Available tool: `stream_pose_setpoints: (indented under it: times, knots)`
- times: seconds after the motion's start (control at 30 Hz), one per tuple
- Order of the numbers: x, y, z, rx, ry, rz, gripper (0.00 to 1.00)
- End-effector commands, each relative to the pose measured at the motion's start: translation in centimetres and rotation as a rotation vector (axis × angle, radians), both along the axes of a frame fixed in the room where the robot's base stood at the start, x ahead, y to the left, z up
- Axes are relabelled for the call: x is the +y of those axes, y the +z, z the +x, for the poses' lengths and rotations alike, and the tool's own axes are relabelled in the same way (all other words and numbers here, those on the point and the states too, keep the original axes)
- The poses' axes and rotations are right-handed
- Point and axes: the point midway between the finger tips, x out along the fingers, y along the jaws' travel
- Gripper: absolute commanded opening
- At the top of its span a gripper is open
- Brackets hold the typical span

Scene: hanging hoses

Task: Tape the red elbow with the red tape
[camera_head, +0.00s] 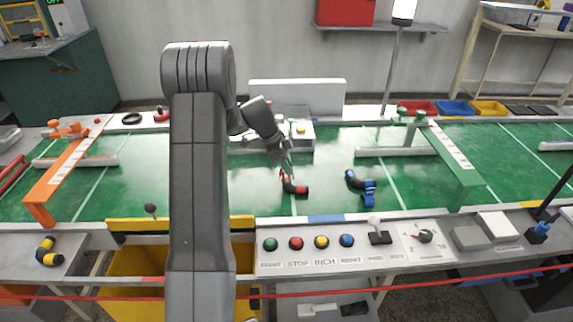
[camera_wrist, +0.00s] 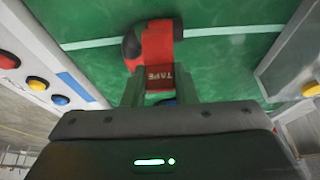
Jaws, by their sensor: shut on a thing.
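The red elbow (camera_head: 297,188) lies on the green belt, with black ends, below my gripper. It also shows at the top of the wrist view (camera_wrist: 157,38). My gripper (camera_head: 288,172) points down at it and is shut on a red piece marked TAPE, the red tape (camera_wrist: 160,73), which sits between the fingers in the wrist view. The tape appears against the elbow; whether they touch is hard to tell. In the head view the fingers partly hide the tape and elbow.
A blue elbow (camera_head: 361,183) lies to the right on the belt. An orange gate (camera_head: 70,170) stands left and a green gate (camera_head: 452,162) right. A button panel (camera_head: 330,243) runs along the front edge. A yellow-and-black elbow (camera_head: 47,252) lies front left.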

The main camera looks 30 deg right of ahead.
Motion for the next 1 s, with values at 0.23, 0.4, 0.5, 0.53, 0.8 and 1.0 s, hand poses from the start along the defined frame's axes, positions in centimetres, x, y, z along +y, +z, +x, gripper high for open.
stream_pose_setpoints:
  times: [0.23, 0.4, 0.5, 0.53, 0.8, 1.0]
  knots:
    - [0.0, -0.7, 0.0, 0.0, 0.0, 0.0, 0.03]
    - [0.0, -1.2, 0.0, 0.0, 0.0, 0.0, 0.03]
    - [0.0, -1.5, 0.0, 0.0, 0.0, 0.0, 0.03]
    - [0.0, -1.6, 0.0, 0.0, 0.0, 0.0, 0.03]
    - [0.0, -2.2, 0.0, 0.0, 0.0, 0.0, 0.03]
    - [0.0, -2.2, 0.0, 0.0, 0.0, 0.0, 0.03]
